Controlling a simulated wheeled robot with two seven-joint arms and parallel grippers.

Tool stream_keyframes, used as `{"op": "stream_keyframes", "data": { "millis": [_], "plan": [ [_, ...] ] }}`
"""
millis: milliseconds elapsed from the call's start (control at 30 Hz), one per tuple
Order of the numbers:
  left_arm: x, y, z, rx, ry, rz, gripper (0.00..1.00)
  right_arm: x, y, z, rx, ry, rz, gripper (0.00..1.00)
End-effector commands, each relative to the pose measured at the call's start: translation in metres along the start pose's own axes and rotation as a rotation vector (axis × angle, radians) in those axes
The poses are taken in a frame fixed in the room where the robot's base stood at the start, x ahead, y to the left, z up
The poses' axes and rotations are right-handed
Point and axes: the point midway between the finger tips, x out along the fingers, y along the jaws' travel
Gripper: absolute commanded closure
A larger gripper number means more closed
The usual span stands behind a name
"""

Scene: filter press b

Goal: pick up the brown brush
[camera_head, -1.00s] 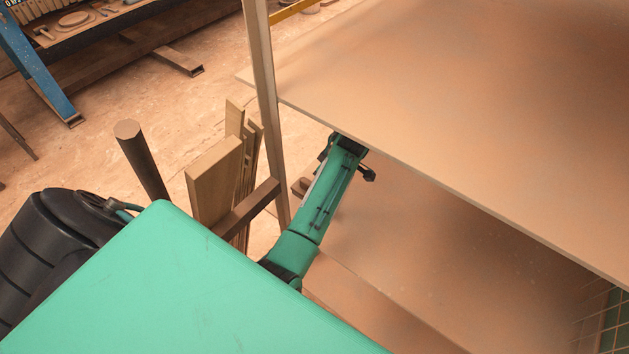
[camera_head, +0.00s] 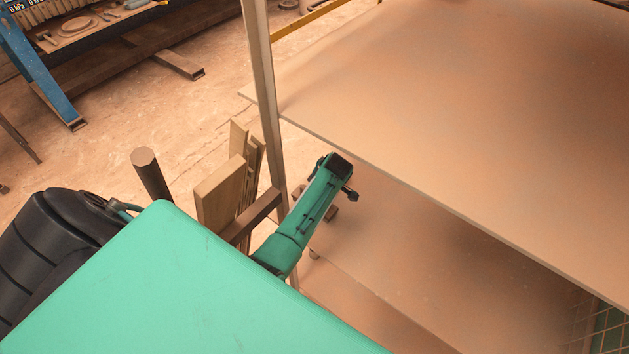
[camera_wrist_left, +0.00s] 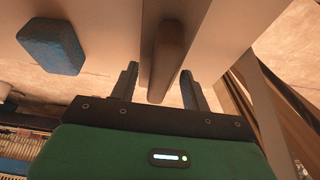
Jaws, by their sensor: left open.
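The brown brush, seen as a long rounded brown bar (camera_wrist_left: 170,50), shows in the left wrist view. Its near end lies between the two dark fingers of my left gripper (camera_wrist_left: 158,88). The fingers are spread apart, with visible gaps on both sides of the brush, so it is not gripped. In the head view my green left forearm reaches down beside the edge of the upper board; its fingers are hidden there. Small brown pieces (camera_head: 331,213) show beside the arm, and I cannot tell whether one is the brush. My right gripper is not in view.
A blue block (camera_wrist_left: 52,46) shows left of the brush. The large upper board (camera_head: 450,130) overhangs a lower board (camera_head: 400,260). A thin upright post (camera_head: 262,90) and leaning wooden planks (camera_head: 220,192) stand close to my left arm.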

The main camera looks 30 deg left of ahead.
Motion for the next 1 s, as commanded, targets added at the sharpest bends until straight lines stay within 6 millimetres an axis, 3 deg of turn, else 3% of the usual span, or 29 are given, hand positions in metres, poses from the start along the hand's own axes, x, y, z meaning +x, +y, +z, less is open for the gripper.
{"op": "stream_keyframes", "data": {
  "millis": [833,1000],
  "plan": [
    [0.0043,0.0,0.002,0.0,0.0,0.0,0.53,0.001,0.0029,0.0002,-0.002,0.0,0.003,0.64],
    [0.0043,0.0001,0.002,0.0,0.0,0.0,0.86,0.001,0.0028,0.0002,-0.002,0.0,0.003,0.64]
  ]
}}
